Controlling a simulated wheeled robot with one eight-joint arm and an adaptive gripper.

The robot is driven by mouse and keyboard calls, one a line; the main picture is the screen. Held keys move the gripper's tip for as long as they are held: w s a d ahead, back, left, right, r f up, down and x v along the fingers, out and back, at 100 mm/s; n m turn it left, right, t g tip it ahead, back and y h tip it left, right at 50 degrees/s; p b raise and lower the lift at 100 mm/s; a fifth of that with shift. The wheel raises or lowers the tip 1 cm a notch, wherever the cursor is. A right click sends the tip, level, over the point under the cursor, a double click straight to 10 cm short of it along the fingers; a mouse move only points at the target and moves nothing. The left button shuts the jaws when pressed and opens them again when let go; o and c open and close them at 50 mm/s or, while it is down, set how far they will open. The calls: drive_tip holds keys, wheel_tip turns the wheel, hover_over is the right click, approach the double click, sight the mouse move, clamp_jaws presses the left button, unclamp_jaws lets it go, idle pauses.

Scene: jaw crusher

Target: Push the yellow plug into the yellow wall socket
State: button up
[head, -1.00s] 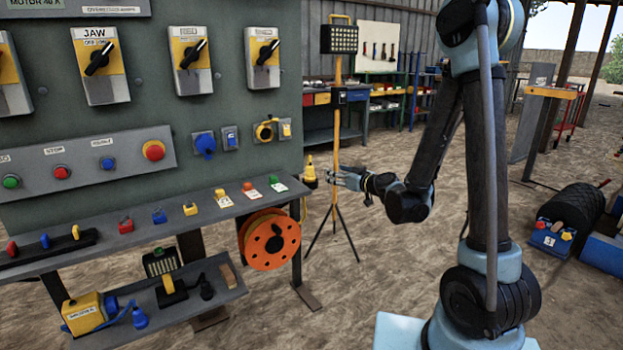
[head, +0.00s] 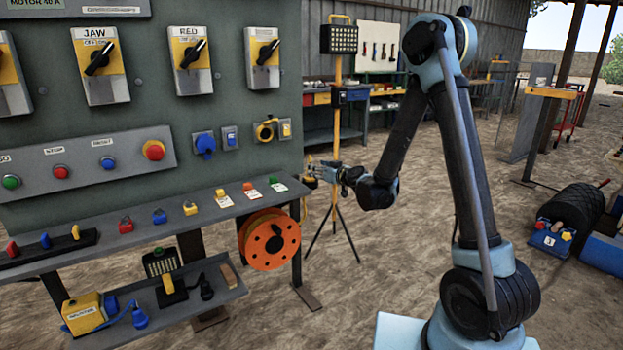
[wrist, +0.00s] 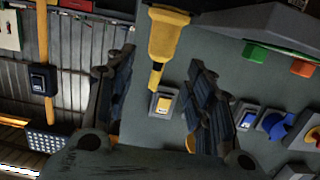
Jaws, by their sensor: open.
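The yellow plug (wrist: 168,42) hangs at the right end of the panel, its wide end down and its thin end up. In the wrist view it lies between the spread fingers of my gripper (wrist: 162,65), with a gap on each side. In the head view my gripper (head: 314,172) is at the plug and mostly covers it. My gripper is open and holds nothing. The yellow wall socket (head: 265,131) is on the panel, up and left of my gripper, beside a yellow-framed switch (head: 285,129). In the wrist view my right finger mostly hides the socket.
A blue socket (head: 205,144) and blue switch (head: 230,138) sit left of the yellow socket. A shelf (head: 150,229) with small coloured parts juts out below them. An orange cable reel (head: 272,240) hangs under its right end. A yellow stand (head: 336,120) stands behind my gripper.

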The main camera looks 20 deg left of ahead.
drive_tip(key=x, duration=0.5)
clamp_jaws()
